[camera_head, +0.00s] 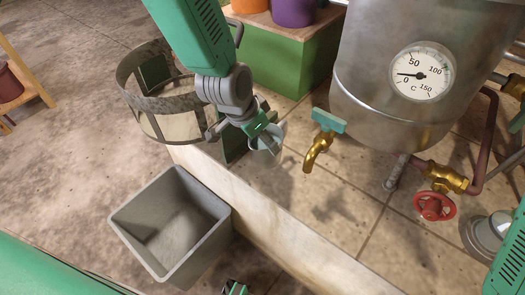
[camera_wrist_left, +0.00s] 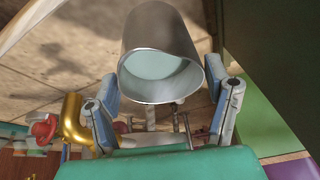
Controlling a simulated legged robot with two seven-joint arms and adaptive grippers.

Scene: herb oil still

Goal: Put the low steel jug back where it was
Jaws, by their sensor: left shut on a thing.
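My left gripper (camera_head: 262,136) reaches down from the top of the head view and is shut on a small steel jug (camera_head: 269,152). The jug hangs tilted over the pale raised edge, left of the brass tap (camera_head: 318,150). In the left wrist view the jug (camera_wrist_left: 160,45) sits between the two fingers, its round mouth facing the camera and a pale inside showing. The gripper hides part of the jug in the head view. I cannot tell whether the jug touches the surface below.
A large steel still with a dial gauge (camera_head: 421,73) stands at the upper right. A red valve wheel (camera_head: 434,207) is below it. A grey open bin (camera_head: 130,238) stands on the floor. A round slatted basket (camera_head: 148,127) is behind my left wrist. A green box (camera_head: 262,60) stands behind.

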